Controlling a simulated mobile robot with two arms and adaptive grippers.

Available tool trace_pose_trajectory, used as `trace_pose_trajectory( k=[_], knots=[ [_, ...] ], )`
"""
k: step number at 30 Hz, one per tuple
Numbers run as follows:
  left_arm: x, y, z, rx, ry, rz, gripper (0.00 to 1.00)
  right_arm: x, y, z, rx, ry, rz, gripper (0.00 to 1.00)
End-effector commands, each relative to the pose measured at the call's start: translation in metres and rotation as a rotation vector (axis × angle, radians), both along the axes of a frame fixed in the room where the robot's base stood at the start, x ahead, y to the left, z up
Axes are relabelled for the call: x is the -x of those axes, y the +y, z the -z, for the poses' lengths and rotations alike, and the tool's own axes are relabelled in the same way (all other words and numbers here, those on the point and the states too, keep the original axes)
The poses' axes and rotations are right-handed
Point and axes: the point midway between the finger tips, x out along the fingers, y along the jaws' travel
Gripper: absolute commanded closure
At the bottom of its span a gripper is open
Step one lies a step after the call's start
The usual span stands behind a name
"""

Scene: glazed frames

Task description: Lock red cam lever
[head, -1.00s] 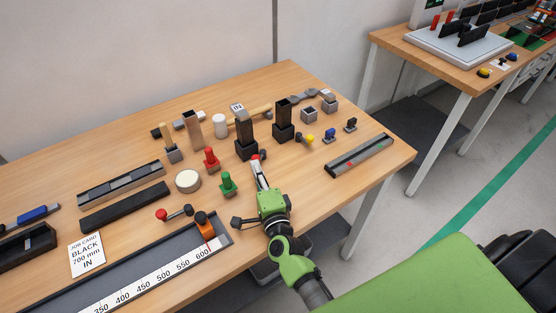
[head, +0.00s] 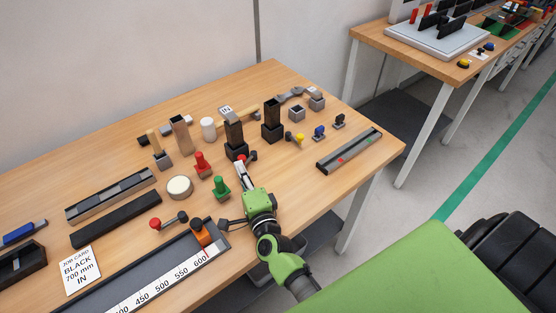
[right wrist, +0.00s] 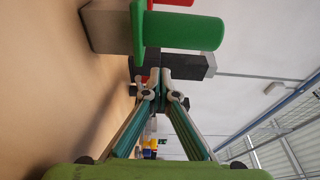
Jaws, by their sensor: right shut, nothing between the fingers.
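My right gripper (head: 240,163) is shut and empty, low over the table in front of a black post with a block base (head: 234,143). Another lever with a red ball (head: 156,224) and a dark rod lies flat beside the ruled track. I cannot tell which is the red cam lever. In the right wrist view the shut fingertips (right wrist: 161,76) point at a dark block, with red partly hidden behind them. My left gripper is not in view.
A green handled piece (head: 221,188) stands close left of my right gripper and looms in the right wrist view (right wrist: 185,31). A red handled piece (head: 202,163) stands behind it. A second black post (head: 272,122) stands farther right.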

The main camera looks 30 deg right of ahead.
Motion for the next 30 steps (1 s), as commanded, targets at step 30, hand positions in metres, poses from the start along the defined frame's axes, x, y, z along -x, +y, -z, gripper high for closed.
trace_pose_trajectory(
  k=[30],
  knots=[
    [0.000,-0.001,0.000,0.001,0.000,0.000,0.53,0.119,0.013,0.000,0.000,0.000,-0.001,1.00]
  ],
)
